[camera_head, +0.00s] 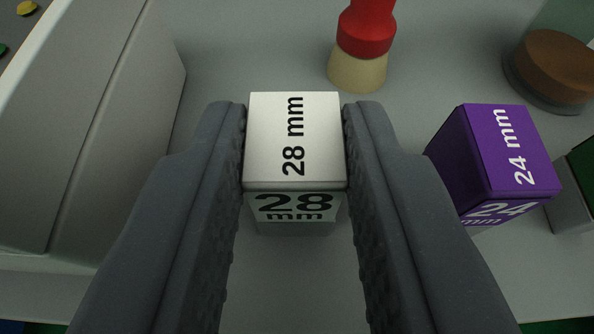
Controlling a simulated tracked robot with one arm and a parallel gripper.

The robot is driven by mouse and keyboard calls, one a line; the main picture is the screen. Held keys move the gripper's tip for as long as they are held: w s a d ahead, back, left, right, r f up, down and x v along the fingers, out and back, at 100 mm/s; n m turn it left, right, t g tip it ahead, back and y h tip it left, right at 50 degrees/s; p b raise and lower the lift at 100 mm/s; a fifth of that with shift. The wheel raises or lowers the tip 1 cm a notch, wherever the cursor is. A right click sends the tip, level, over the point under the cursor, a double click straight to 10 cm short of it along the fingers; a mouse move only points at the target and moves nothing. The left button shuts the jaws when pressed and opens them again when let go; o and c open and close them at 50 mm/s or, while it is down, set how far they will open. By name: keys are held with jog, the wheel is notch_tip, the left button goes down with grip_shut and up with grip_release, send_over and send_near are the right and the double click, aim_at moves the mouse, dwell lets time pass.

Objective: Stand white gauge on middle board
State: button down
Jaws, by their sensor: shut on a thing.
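The white gauge (294,140) is a block marked "28 mm" on its top and front faces. My gripper (294,120) is shut on it, one dark grey finger against its left side and one against its right. The block looks upright between the fingertips. Its lower part is in shadow, and I cannot tell whether its base touches the grey surface below. I cannot make out a middle board in this view.
A purple "24 mm" block (495,165) stands close to the right finger. A red-topped tan item (362,45) stands behind the gauge. A jar with brown contents (553,68) is at the back right. A large pale box (85,125) fills the left. Grey surface (250,50) shows between.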

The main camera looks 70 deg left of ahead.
jog(key=c, duration=1.2)
grip_release()
jog(key=p+v, duration=0.2)
jog(key=v, duration=1)
jog(key=shift+s+r, duration=0.1)
